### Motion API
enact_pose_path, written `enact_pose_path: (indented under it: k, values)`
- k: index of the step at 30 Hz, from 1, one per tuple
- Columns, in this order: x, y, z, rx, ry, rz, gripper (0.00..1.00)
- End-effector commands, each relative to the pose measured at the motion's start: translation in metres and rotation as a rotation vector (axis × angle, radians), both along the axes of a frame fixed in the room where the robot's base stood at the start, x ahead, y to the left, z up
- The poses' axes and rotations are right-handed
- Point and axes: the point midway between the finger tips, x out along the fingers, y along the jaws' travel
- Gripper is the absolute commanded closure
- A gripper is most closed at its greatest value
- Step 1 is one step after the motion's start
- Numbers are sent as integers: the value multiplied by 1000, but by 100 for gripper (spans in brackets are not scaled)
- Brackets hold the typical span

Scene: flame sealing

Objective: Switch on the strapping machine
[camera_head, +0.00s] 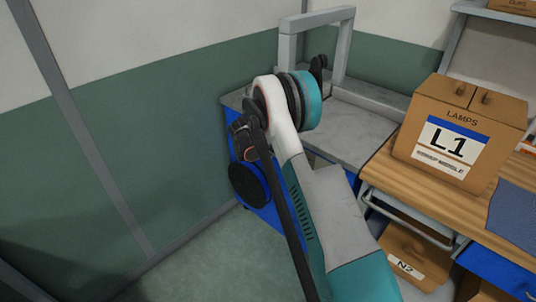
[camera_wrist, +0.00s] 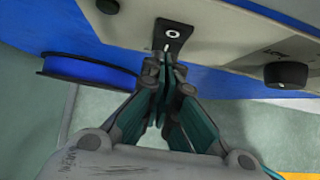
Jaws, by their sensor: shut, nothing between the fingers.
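The strapping machine (camera_head: 352,133) stands against the wall in the head view, with a grey top, a grey arch and a blue body. In the wrist view its pale panel (camera_wrist: 225,38) carries a black switch plate (camera_wrist: 173,32) with a white ring mark and a short white line. My gripper (camera_wrist: 167,68) is shut and empty, its fingertips just at the lower edge of the switch plate. I cannot tell whether they touch it. The lower part of the switch is partly hidden by the fingertips. In the head view my arm hides the gripper and the panel.
A black knob (camera_wrist: 286,75) sits right of the switch. A black-rimmed blue reel (camera_wrist: 90,70) is to the left; the reel also shows in the head view (camera_head: 249,184). A wooden table (camera_head: 378,173) with a LAMPS box (camera_head: 459,132) adjoins the machine. Floor is clear at left.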

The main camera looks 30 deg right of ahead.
Motion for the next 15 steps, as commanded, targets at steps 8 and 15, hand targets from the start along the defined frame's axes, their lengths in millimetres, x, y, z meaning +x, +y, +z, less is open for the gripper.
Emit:
enact_pose_path:
  k: [8, 15]
  values:
    - [3, -9, -5, 0, 1, -1, 100]
    - [2, -7, -4, 0, 0, 0, 100]
